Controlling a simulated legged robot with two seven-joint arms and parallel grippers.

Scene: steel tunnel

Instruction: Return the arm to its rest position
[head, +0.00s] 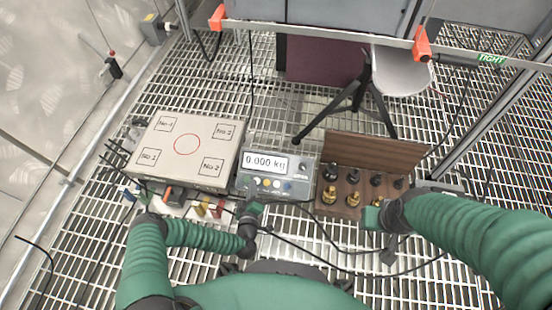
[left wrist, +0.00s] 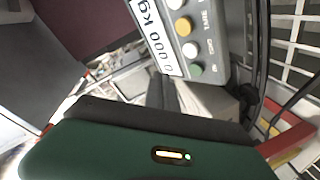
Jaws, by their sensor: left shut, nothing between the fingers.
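My left gripper (head: 250,206) is in the lower middle of the head view, close to the front edge of the scale display (head: 278,175). It is shut and empty. In the left wrist view its green housing (left wrist: 150,150) fills the bottom, and the display's buttons and "0.000 kg" readout show beyond. My left arm's green sleeve (head: 147,255) bends in from the left. My right gripper (head: 372,217) is at the front right corner of the wooden weight box (head: 345,150). Its fingers are too small and hidden to tell their state.
A scale platform (head: 186,146) with numbered corners and a red circle lies left of the display. Small coloured items (head: 205,206) lie before it. Brass and black weights (head: 353,198) stand in the box. A black tripod (head: 358,95) stands behind. Cables cross the grating.

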